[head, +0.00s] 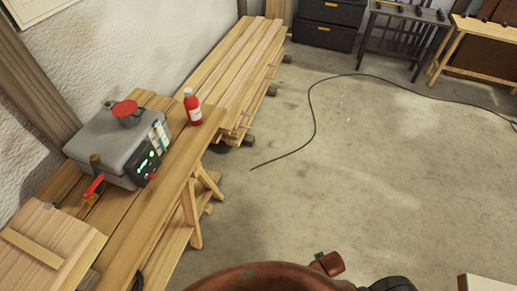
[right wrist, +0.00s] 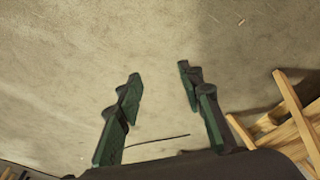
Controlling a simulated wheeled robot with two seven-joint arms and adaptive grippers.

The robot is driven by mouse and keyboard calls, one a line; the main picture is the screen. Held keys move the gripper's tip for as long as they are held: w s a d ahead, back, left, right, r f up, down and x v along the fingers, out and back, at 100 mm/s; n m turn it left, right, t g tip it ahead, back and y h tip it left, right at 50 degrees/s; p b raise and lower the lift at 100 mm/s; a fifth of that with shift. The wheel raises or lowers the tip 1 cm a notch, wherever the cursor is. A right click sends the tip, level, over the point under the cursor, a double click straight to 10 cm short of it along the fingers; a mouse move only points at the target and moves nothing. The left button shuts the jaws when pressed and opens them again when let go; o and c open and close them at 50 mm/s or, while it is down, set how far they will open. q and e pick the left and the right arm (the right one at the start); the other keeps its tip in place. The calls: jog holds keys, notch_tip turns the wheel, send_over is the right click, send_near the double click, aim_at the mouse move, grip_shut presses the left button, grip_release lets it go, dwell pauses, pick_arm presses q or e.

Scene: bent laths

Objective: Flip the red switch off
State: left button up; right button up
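A grey box-shaped machine (head: 115,140) stands on the wooden bench at the left of the head view. Its dark front panel (head: 146,160) has green lit marks. A small red knob (head: 152,177) sits at the panel's lower edge, and a red lever (head: 95,185) sticks out at the machine's near left corner. I cannot tell which is the red switch, or its setting. My right gripper (right wrist: 159,82) is open and empty in the right wrist view, its fingers apart over bare floor. My left gripper is not in view.
A red bottle (head: 193,107) stands right of the machine on the bench (head: 150,225). Long boards (head: 245,65) lie behind. A black cable (head: 313,110) crosses the otherwise clear concrete floor (head: 350,180). A rust-brown rounded thing (head: 260,278) shows at the bottom edge.

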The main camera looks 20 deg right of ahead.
notch_tip(320, 180, up, 10)
jog(key=w, duration=0.2)
jog(key=n+t+y, duration=0.6)
jog(key=n+y, duration=0.4)
jog(key=y, duration=0.1)
send_near(153, 175)
jog(key=x, duration=0.3)
jog(key=b+x, duration=0.2)
jog(key=x, duration=0.5)
jog(key=shift+w+a+f, duration=0.1)
jog(key=shift+a, duration=0.15)
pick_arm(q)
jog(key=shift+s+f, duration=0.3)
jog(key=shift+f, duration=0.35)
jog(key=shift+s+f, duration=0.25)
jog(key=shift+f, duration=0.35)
pick_arm(e)
grip_shut()
